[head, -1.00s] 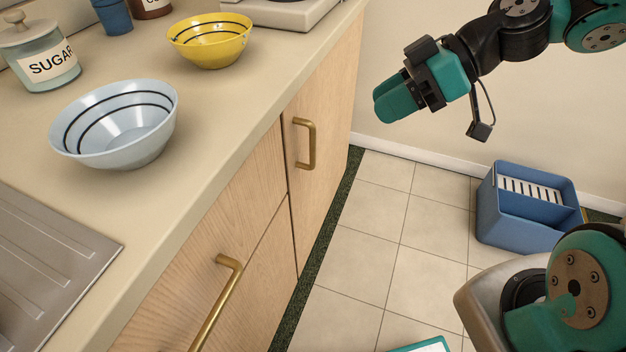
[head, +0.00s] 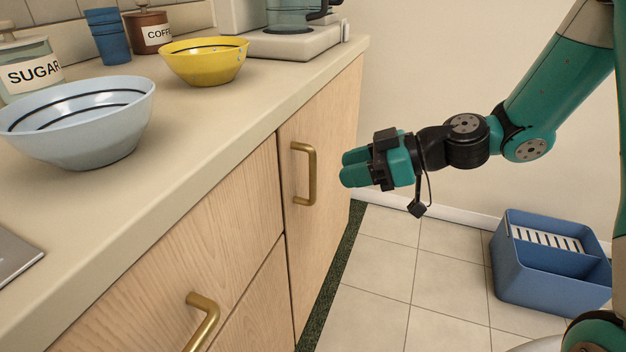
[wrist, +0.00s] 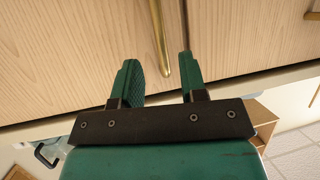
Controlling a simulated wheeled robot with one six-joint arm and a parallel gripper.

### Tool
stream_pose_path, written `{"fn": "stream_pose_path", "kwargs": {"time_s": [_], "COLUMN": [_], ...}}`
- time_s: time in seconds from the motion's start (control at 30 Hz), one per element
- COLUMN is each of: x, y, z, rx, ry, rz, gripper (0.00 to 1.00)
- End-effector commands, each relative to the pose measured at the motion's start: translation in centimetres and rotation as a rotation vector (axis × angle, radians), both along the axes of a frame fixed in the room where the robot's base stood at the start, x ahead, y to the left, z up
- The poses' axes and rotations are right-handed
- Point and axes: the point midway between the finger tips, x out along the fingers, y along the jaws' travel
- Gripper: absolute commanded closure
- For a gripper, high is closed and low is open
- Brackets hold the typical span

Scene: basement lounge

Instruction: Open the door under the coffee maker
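The wooden door (head: 335,130) under the coffee maker (head: 290,30) is closed, at the right end of the counter front. Its brass bar handle (head: 312,175) stands upright near the door's left edge. My gripper (head: 347,167) is to the right of the handle in the head view, at about its height, with a visible gap. In the wrist view the two green fingers are apart and hold nothing. The brass handle (wrist: 158,40) shows in line with the space between them, its end near the fingertips.
A second brass handle (head: 203,318) is on the cabinet front at the lower left. A yellow bowl (head: 205,62) and a pale blue bowl (head: 80,125) stand on the counter (head: 190,150). A blue bin (head: 545,285) sits on the floor at right; tiles before the door are clear.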

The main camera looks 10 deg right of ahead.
Motion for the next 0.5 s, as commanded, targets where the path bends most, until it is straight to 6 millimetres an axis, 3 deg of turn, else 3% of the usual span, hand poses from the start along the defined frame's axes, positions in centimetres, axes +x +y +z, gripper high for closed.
{"fn": "stream_pose_path", "kwargs": {"time_s": [0.23,0.5], "x": [1.7,2.6], "y": [4.5,6.4], "z": [-2.0,-2.9], "rx": [0.001,0.0], "ry": [0.0,0.0], "rz": [0.005,0.0], "gripper": [0.61,0.61]}}
